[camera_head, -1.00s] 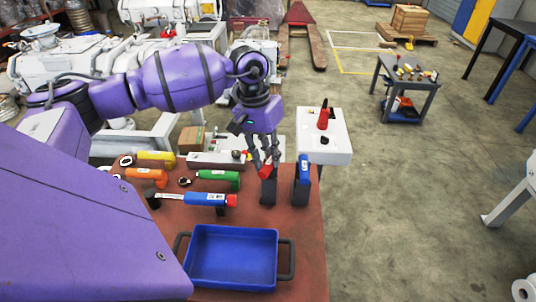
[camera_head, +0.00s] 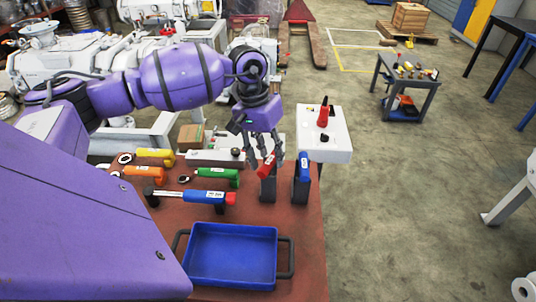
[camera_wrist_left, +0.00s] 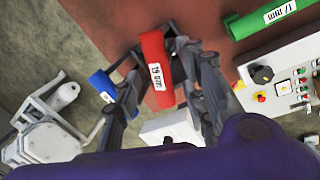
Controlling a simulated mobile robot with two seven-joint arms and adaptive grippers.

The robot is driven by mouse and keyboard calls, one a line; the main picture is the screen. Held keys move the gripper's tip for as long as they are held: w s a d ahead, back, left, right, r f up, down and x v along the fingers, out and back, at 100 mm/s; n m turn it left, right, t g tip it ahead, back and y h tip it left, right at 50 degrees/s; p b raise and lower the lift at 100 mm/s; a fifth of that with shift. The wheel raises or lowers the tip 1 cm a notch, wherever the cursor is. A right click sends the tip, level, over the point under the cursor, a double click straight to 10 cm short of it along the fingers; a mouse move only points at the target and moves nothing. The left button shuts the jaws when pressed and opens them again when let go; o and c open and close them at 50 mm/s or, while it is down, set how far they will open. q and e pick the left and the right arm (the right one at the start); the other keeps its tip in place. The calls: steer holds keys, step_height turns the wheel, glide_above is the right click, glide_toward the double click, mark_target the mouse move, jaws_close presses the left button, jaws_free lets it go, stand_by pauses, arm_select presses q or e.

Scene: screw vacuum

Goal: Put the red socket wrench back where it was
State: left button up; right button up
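The red socket wrench (camera_head: 267,164), its handle labelled 19 mm, sits tilted at the top of a dark grey holder (camera_head: 268,188) on the red-brown table. In the left wrist view its red handle (camera_wrist_left: 155,65) lies between my spread fingers. My left gripper (camera_head: 265,153) is open around the handle, seen from above in the left wrist view (camera_wrist_left: 162,78). The fingers appear apart from the handle, though exact contact is hard to tell. The wrench's lower end is hidden by the holder. My right gripper is not in view.
A blue-handled tool (camera_head: 304,165) stands in a similar holder just right. Green (camera_head: 217,178), orange (camera_head: 145,172), yellow (camera_head: 155,154) and blue-and-red (camera_head: 205,196) tools lie left. A blue tray (camera_head: 233,280) is in front. A white table (camera_head: 335,152) stands behind right.

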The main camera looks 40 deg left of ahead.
arm_select(q)
step_height(320, 180, up, 12)
steer(key=a+b, duration=0.1)
steer(key=a, duration=0.1)
steer(key=shift+s+a+r, duration=0.2)
